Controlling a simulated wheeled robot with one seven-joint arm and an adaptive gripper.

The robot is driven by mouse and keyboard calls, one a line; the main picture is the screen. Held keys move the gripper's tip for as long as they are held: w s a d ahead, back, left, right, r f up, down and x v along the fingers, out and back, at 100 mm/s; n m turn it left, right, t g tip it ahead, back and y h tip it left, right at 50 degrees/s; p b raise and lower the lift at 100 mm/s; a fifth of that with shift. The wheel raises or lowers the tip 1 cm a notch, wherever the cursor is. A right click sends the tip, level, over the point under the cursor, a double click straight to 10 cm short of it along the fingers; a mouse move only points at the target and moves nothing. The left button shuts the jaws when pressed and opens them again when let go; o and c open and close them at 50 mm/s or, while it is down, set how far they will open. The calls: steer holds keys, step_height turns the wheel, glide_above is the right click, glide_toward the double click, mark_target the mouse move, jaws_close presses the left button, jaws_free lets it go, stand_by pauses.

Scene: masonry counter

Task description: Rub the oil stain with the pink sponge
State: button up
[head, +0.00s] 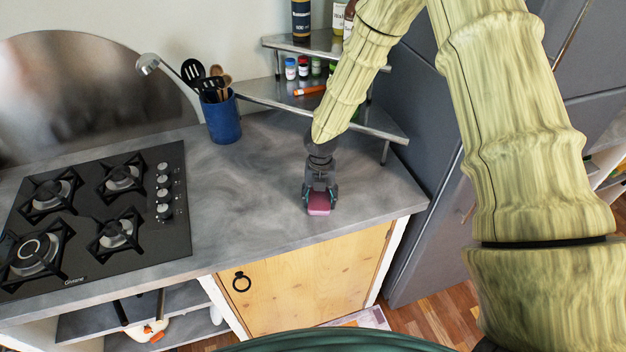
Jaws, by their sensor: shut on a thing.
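The pink sponge (319,204) is at the right part of the grey counter (250,215), near its front edge. My gripper (320,190) points down from above and is shut on the sponge. The sponge is at or just above the counter surface; I cannot tell if it touches. I cannot make out the oil stain. The counter has a swirled grey pattern, and my gripper and arm hide part of it.
A black gas hob (140,255) fills the counter's left. A blue utensil holder (222,118) stands at the back. A metal corner shelf (372,127) with bottles and jars is behind my arm. A dark grey fridge (440,215) stands at right. The counter between hob and gripper is clear.

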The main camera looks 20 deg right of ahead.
steer(key=shift+a+f, duration=0.1)
steer(key=shift+a, duration=0.7)
step_height(320, 180, up, 3)
steer(key=shift+w+d+r+p, duration=0.1)
steer(key=shift+p, duration=0.8)
steer(key=shift+r+p, duration=0.65)
steer(key=shift+r, duration=0.15)
step_height(320, 180, up, 2)
steer(key=shift+p, duration=0.8)
steer(key=shift+r+p, duration=0.3)
steer(key=shift+r, duration=0.55)
